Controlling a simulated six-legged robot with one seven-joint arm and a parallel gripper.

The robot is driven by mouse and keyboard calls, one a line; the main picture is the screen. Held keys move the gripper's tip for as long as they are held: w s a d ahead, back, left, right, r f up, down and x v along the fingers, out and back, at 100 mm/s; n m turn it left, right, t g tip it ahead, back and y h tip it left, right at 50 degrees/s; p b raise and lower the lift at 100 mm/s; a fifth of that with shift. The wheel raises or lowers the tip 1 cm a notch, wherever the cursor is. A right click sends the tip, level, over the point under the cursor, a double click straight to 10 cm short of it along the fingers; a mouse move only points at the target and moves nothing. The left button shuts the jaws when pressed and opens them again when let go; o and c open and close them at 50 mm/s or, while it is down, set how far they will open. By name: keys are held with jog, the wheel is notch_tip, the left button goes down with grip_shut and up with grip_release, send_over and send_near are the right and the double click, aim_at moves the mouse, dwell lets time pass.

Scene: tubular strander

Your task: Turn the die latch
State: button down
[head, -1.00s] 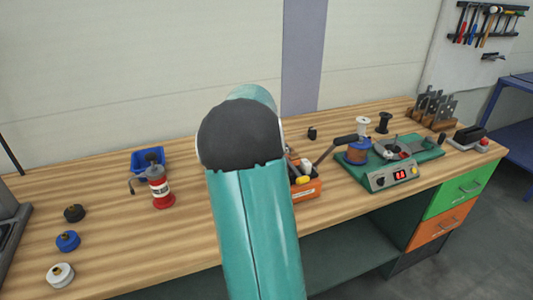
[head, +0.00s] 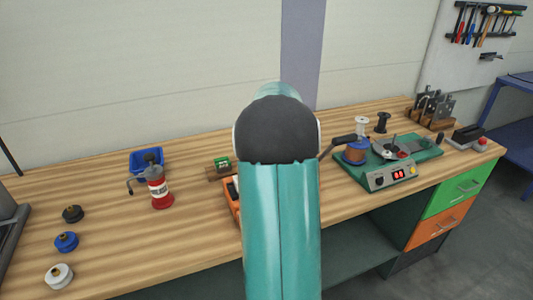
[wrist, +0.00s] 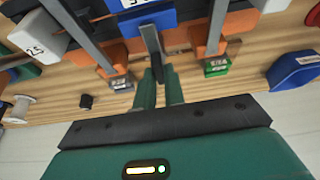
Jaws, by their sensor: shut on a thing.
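My gripper (wrist: 160,88) shows in the wrist view, its two green fingers shut on a narrow dark grey flat bar (wrist: 151,42). The bar reaches away from the fingertips toward a blue labelled block (wrist: 146,20). I cannot tell whether this bar is the die latch. In the head view my own arm hides the gripper and what it holds. The green bench machine (head: 405,168), with a red display and a copper-coloured spool (head: 355,153), stands on the right of the bench.
Orange parts (wrist: 207,42), long grey strips and a small green labelled block (wrist: 216,67) crowd the fingers. In the head view, an orange tray (head: 233,212) is partly behind my arm. A red can (head: 160,190) and blue bin stand left.

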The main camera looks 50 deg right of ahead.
jog(key=c, duration=1.5)
grip_release()
jog(key=shift+r, duration=0.1)
jog(key=v, duration=1.3)
jog(key=shift+s+a+r, duration=0.1)
jog(key=shift+s+r, duration=0.1)
jog(key=shift+r, duration=0.05)
jog(key=w+a+r+n+t+y, duration=0.1)
jog(key=a, duration=1.2)
jog(key=w+a+r+n, duration=0.1)
jog(key=a+r+n, duration=0.1)
jog(key=a, duration=1)
jog(key=s+a+f+n, duration=0.1)
jog(key=s+a+f, duration=0.1)
jog(key=a, duration=0.5)
jog(key=s+a+f+n, duration=0.1)
jog(key=s+a+f, duration=0.1)
jog(key=s+a, duration=0.3)
jog(key=s+a+f+n+y, duration=0.1)
jog(key=s+a, duration=0.3)
jog(key=a, duration=0.5)
jog(key=shift+s+f+t, duration=0.15)
jog(key=shift+f+t, duration=0.25)
jog(key=shift+f, duration=0.3)
